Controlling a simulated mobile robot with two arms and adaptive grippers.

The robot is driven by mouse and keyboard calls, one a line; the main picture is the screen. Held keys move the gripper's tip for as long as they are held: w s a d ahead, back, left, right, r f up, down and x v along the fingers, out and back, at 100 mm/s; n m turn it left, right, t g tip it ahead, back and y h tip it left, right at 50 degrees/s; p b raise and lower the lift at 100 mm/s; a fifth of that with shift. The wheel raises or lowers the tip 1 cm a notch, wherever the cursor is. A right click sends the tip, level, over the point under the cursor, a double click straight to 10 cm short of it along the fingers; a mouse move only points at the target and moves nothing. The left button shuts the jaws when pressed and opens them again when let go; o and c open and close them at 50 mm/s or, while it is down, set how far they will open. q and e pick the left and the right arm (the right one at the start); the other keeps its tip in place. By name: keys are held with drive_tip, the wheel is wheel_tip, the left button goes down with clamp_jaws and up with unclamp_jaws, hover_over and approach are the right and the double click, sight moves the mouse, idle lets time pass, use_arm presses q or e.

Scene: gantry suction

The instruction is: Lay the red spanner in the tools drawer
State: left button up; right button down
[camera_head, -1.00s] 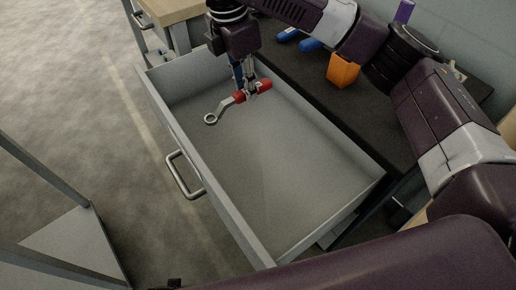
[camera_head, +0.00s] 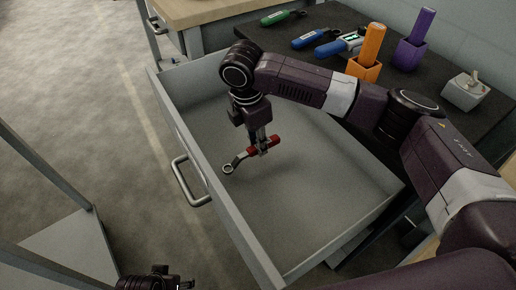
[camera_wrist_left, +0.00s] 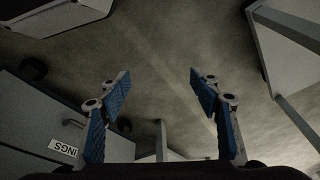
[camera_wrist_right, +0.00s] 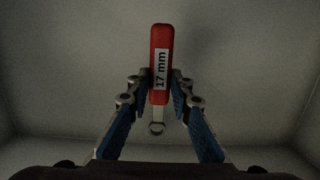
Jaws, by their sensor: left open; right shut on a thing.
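The red spanner (camera_head: 248,154) has a red handle and a silver ring end that points to the lower left in the head view. My right gripper (camera_head: 263,150) is shut on its handle, over the inside of the open grey drawer (camera_head: 310,205). Whether the spanner touches the drawer floor I cannot tell. In the right wrist view the red spanner (camera_wrist_right: 161,60) shows a "17 mm" label, between the fingers of my right gripper (camera_wrist_right: 160,92).
A dark bench top (camera_head: 335,22) behind the drawer bears an orange holder (camera_head: 364,70), a purple holder (camera_head: 410,52), a grey block (camera_head: 465,92) and blue and green tools. A wooden top (camera_head: 205,10) is at the back left. The drawer's floor around the spanner looks bare.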

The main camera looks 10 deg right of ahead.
sight(253, 148)
wheel_tip(253, 148, down, 2)
use_arm(q)
drive_tip(key=shift+r, duration=0.75)
drive_tip(key=shift+f, duration=0.1)
use_arm(e)
drive_tip(key=shift+f, duration=0.1)
use_arm(q)
drive_tip(key=shift+f, duration=0.2)
use_arm(e)
drive_tip(key=c, duration=1.7)
unclamp_jaws()
drive_tip(key=shift+c, duration=0.2)
drive_tip(key=r, duration=0.3)
drive_tip(key=a+r+p, duration=0.1)
drive_tip(key=r, duration=0.3)
drive_tip(key=r+p, duration=0.1)
drive_tip(key=r, duration=0.2)
drive_tip(key=shift+s+a+r, duration=0.2)
drive_tip(key=shift+s+r, duration=0.1)
drive_tip(key=shift+r, duration=0.05)
use_arm(q)
wheel_tip(253, 148, down, 8)
drive_tip(key=s, duration=0.2)
drive_tip(key=shift+f, duration=0.25)
use_arm(e)
drive_tip(key=shift+a+r, duration=0.1)
drive_tip(key=shift+r, duration=0.65)
